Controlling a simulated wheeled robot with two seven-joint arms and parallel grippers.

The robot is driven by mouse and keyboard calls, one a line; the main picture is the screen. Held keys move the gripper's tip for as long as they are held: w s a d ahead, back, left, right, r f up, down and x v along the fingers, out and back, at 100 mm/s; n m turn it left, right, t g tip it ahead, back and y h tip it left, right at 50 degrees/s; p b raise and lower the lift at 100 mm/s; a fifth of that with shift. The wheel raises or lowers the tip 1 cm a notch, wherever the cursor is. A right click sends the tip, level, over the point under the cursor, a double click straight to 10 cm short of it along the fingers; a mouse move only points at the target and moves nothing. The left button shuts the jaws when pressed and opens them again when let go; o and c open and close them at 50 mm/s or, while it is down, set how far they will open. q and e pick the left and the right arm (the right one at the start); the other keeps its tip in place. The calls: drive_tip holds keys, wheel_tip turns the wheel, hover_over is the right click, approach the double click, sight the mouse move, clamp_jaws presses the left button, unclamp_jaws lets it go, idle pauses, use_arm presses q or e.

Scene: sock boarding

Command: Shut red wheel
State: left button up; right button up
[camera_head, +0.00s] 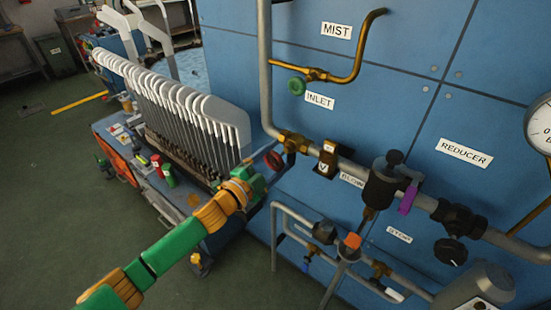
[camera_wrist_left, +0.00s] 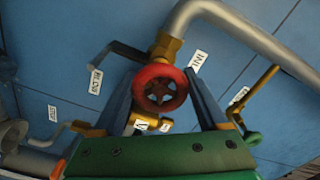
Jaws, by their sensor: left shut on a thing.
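The red wheel (camera_head: 275,159) is a small round handwheel on a brass valve (camera_head: 292,141) in the grey pipe beside the blue panel. In the left wrist view the red wheel (camera_wrist_left: 160,69) shows face-on with its spokes. My left gripper (camera_head: 273,161) reaches in from the left on a green and orange arm. Its two fingers stand on either side of the wheel in the wrist view (camera_wrist_left: 160,80), shut on its rim. The finger contacts are partly hidden behind the rim. My right gripper is out of view.
A green wheel (camera_head: 297,86) sits on a brass pipe above, near the INLET label (camera_head: 320,100). A black valve body with a purple lever (camera_head: 408,200) is at the right. A cart with several white sock boards (camera_head: 222,112) stands close left of the gripper.

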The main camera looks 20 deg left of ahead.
sight(272, 163)
use_arm(q)
drive_tip(key=shift+m, duration=0.5)
drive_tip(key=o, duration=1.3)
drive_tip(key=b+v, duration=0.1)
drive_tip(key=v, duration=0.5)
drive_tip(key=shift+s+f, duration=0.1)
drive_tip(key=shift+s+a, duration=0.15)
drive_tip(key=shift+s, duration=0.3)
